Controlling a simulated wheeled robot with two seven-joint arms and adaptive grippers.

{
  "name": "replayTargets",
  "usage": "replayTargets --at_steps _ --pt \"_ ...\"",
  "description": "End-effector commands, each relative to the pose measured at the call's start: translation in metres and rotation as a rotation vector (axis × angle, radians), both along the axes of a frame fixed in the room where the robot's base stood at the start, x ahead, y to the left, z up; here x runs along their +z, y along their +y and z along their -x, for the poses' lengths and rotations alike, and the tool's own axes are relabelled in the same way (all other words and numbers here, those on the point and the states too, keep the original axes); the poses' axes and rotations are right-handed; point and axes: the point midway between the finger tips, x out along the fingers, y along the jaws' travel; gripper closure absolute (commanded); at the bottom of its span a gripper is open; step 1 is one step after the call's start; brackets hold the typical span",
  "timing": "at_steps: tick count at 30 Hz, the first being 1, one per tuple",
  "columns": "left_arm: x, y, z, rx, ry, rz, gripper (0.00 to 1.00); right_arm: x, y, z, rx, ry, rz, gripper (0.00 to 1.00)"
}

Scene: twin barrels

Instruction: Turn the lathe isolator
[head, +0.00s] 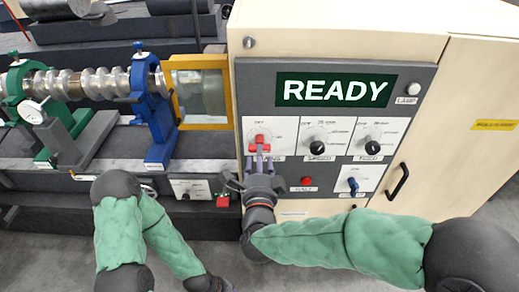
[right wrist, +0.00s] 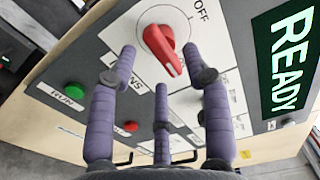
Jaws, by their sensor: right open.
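The isolator is a red rotary knob (head: 260,138) on a white plate at the left of the grey control panel, below the READY display. OFF is printed above it. In the right wrist view the red knob (right wrist: 160,45) sits just ahead of the fingers, its handle slanting to the lower right. My right gripper (head: 262,158) is open, its purple fingers reaching up to the knob from below. In the right wrist view the fingertips (right wrist: 160,62) are spread on either side of the knob. I cannot tell whether they touch it.
Two black knobs (head: 318,147) (head: 372,147) stand right of the isolator. Below are a red button (head: 307,182) and a blue switch (head: 352,184). A green button (right wrist: 75,90) lies beside the fingers. A yellow-framed guard (head: 203,126) and the lathe stand at left.

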Motion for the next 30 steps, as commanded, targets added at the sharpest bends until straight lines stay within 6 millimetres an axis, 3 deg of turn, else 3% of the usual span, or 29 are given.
replayTargets --at_steps 3,9,20,25,26,30 --pt "0.000 0.000 0.000 0.000 0.000 0.000 0.60 -0.001 -0.001 -0.019 -0.003 0.002 0.001 0.51" --pt "0.001 0.000 0.000 0.000 0.000 0.000 0.60 0.000 0.000 -0.037 -0.001 0.001 0.000 0.51" --pt "0.001 0.000 0.000 0.000 0.000 0.000 0.60 0.000 0.000 -0.042 0.001 0.001 0.001 0.51" --pt "0.001 0.000 0.000 0.000 0.000 0.000 0.60 0.000 0.000 -0.041 0.001 0.001 0.001 0.96" --pt "0.001 0.000 0.000 0.000 0.000 0.000 0.60 -0.001 0.000 -0.041 0.001 0.002 0.001 1.00" --pt "0.001 0.000 0.000 0.000 0.000 0.000 0.60 -0.001 0.000 -0.041 0.001 0.003 0.003 1.00"
